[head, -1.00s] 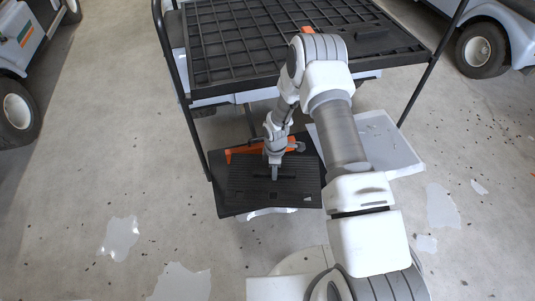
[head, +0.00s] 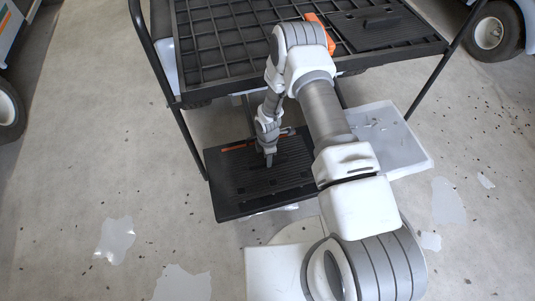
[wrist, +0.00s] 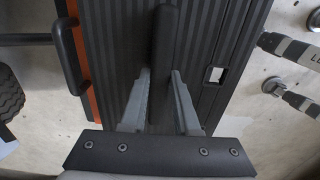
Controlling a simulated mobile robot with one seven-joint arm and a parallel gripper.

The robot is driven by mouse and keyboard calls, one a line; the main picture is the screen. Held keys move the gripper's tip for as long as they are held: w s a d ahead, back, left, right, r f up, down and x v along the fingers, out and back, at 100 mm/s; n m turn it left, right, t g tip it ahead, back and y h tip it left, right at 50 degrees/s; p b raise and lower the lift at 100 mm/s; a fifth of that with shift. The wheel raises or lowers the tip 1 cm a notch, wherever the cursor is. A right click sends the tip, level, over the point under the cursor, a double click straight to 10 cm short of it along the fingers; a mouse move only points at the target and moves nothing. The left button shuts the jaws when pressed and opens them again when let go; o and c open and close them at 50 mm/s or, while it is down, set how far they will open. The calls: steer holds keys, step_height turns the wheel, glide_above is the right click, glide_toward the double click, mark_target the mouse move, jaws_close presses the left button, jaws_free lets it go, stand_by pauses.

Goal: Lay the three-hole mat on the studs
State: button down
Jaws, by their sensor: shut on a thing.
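The black ribbed mat (head: 235,180) is below the front of the roof rack in the head view. The wrist view shows its ribs (wrist: 110,45) close up, with a raised black handle bar (wrist: 163,45) along its middle and one square hole (wrist: 214,75) right of it. My gripper (head: 270,163) is over the mat's middle; in the wrist view its two fingers (wrist: 160,85) are shut on the handle. Other holes are too small to make out clearly. I cannot identify the studs or tell whether the mat touches a surface below.
An orange strip (head: 235,147) lies along the mat's far edge. A pale tray (head: 400,150) is to the right. The black roof rack (head: 225,50) on dark posts overhangs the mat, with a panel (head: 385,27) on top.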

mark_target(268, 171)
steer(key=shift+s+f+b, duration=0.1)
steer(key=shift+f+b, duration=1.45)
steer(key=shift+f, duration=0.95)
step_height(268, 171, down, 4)
steer(key=b, duration=0.4)
steer(key=shift+f, duration=0.15)
steer(key=shift+f, duration=0.4)
steer(key=c, duration=0.6)
jaws_free()
step_height(268, 171, up, 18)
steer(key=p, duration=0.5)
steer(key=shift+f+p, duration=0.25)
steer(key=shift+p, duration=0.15)
